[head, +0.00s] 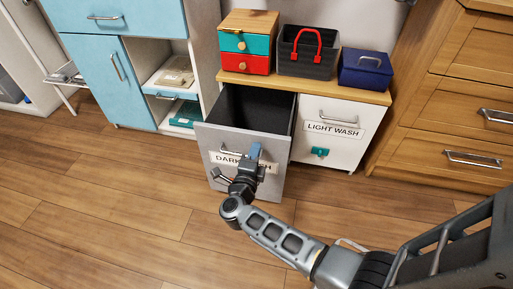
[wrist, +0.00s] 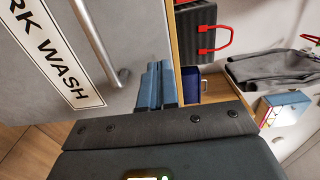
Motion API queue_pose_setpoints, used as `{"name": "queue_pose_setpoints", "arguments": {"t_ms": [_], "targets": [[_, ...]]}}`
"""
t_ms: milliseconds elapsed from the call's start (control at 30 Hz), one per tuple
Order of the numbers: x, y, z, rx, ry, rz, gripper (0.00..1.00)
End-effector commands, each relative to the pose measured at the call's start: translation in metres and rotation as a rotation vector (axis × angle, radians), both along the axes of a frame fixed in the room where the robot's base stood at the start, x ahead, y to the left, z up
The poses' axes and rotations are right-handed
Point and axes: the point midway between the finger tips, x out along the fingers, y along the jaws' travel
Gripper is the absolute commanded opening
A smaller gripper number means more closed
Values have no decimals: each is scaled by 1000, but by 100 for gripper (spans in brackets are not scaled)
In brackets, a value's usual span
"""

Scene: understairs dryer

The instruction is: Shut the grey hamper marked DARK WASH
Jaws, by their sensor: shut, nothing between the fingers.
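The grey hamper (head: 205,138) marked DARK WASH stands pulled out from the cabinet, and its dark, empty-looking inside shows from above. Its label is partly hidden behind my arm in the head view. Its front panel (wrist: 125,35) fills the left of the wrist view, with the bar handle (wrist: 98,45) and the label (wrist: 50,50). My gripper (head: 254,152) is shut and empty, its blue fingers together at the upper right part of the front panel, beside the handle. The fingers also show in the wrist view (wrist: 156,86). I cannot tell whether they touch the panel.
The white LIGHT WASH hamper (head: 325,145) sits closed to the right. On the cabinet top (head: 345,92) stand a small drawer box (head: 248,43), a dark basket (head: 308,62) and a blue box (head: 366,72). Wooden drawers (head: 470,110) stand at the right. Floor in front is clear.

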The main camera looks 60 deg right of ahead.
Motion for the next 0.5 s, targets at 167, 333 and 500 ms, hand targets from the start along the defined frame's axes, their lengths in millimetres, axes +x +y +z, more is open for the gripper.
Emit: {"name": "queue_pose_setpoints", "arguments": {"t_ms": [167,333,500], "targets": [[6,-16,-1,0,-1,0,0],[8,-20,0,0,0,0,0],[8,-20,0,0,0,1,0]]}}
